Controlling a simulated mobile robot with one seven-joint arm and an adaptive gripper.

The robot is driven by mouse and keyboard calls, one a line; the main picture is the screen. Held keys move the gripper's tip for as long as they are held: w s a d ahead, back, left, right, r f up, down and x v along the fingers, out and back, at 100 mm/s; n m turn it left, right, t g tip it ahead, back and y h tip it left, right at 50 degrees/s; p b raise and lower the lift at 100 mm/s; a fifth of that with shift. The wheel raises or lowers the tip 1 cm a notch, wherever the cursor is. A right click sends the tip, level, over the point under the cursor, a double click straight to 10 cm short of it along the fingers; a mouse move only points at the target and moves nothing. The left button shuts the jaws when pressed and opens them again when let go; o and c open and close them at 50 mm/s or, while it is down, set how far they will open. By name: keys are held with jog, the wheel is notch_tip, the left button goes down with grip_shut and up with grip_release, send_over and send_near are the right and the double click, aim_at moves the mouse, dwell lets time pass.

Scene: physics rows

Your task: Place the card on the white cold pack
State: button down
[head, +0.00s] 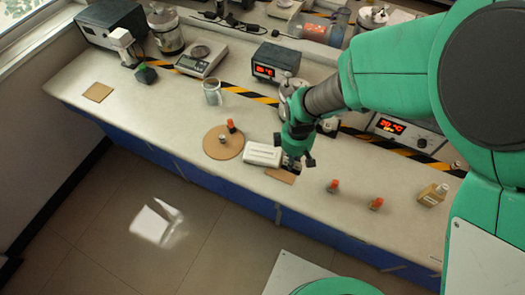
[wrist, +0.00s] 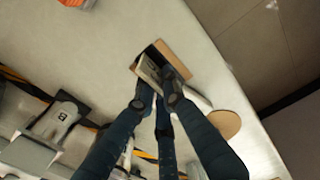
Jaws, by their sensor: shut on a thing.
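My gripper (head: 292,165) is low over the bench near its front edge, shut on a small thin card. In the wrist view, the card (wrist: 149,68) shows a pale grey face between my fingertips (wrist: 157,80). The fingers hide part of it. A flat brown piece (head: 281,175) lies directly under or just beyond the card; it also shows in the wrist view (wrist: 178,57). Any gap between card and brown piece is hard to tell. The white cold pack (head: 262,154) lies flat just left of my gripper, its top bare. In the wrist view it is mostly hidden behind a finger.
A round cork mat (head: 215,150) with small items on it is left of the pack. A beaker (head: 212,92) and instruments (head: 275,62) are behind. The left front bench is mostly clear.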

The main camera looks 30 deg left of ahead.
jog(key=s+a, duration=0.2)
jog(key=s, duration=0.5)
jog(key=shift+a+p, duration=0.3)
jog(key=shift+a, duration=0.1)
jog(key=shift+w, duration=0.1)
jog(key=b, duration=0.2)
send_over(262, 152)
jog(key=shift+w+f, duration=0.1)
jog(key=shift+f, duration=0.65)
jog(key=shift+f+b, duration=0.4)
jog(key=shift+f, duration=1.35)
jog(key=shift+f, duration=0.5)
jog(key=c, duration=1.8)
grip_release()
jog(key=shift+c, duration=0.2)
